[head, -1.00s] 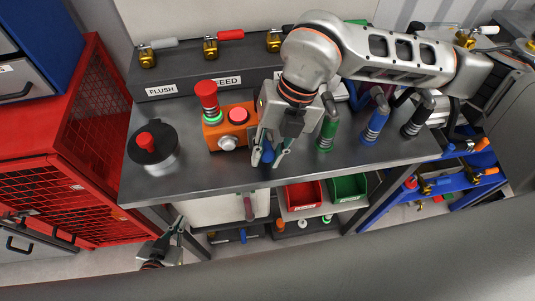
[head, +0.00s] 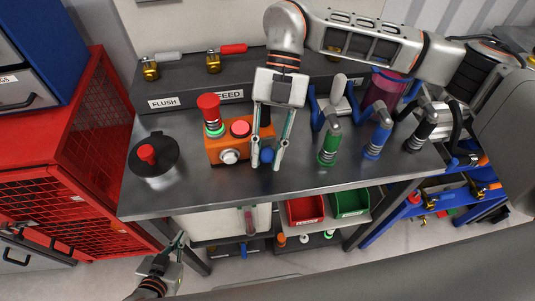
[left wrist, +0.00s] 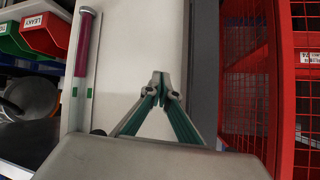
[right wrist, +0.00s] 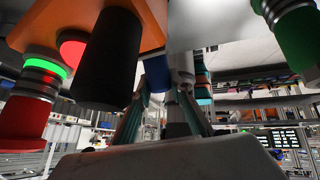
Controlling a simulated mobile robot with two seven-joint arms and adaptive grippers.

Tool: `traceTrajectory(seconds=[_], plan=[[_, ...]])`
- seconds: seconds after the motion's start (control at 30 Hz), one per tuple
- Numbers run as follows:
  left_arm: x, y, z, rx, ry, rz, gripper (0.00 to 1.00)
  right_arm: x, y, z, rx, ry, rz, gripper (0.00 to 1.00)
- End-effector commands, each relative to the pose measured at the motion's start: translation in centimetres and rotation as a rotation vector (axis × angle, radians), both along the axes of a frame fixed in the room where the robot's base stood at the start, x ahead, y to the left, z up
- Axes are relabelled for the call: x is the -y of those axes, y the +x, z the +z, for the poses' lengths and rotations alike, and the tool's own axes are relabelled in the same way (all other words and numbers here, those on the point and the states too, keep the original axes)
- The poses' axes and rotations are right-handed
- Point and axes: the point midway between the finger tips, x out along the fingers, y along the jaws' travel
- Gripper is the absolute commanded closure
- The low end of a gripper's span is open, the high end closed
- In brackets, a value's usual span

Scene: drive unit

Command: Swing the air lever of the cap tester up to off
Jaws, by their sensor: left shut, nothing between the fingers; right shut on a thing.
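The orange box (head: 215,151) on the steel bench, apparently the cap tester, has a red mushroom top over a green-lit ring, a red button and a silver knob. A blue-ended lever (head: 267,155) sits at its right front; in the right wrist view its blue part (right wrist: 157,73) shows between the fingers. My right gripper (head: 266,165) points down and is shut on this lever, one finger on each side. Its exact angle is hard to tell. My left gripper (head: 181,239) is shut and empty below the bench's front edge; it also shows in the left wrist view (left wrist: 160,82).
A dark pot with a red knob (head: 153,163) stands left of the box. Behind is a grey valve block (head: 185,95).

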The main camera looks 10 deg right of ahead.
Motion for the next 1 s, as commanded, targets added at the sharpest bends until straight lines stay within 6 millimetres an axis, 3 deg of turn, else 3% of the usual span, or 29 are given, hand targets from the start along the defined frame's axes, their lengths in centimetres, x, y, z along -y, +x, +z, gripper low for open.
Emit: traceTrajectory(seconds=[0.57, 0.77, 1.0], plan=[[0.3, 0.1, 0.4, 0.029, 0.030, -0.030, 1.00, 0.0, 0.0, 0.0, -0.004, 0.000, 0.000, 1.00], [2.6, 0.7, 3.0, 0.215, 0.192, -0.191, 1.00, 0.0, 0.0, 0.0, -0.004, 0.000, 0.000, 1.00], [7.0, 0.3, 8.0, 0.568, 0.494, -0.426, 1.00, 0.0, 0.0, 0.0, -0.004, 0.000, 0.000, 1.00]])
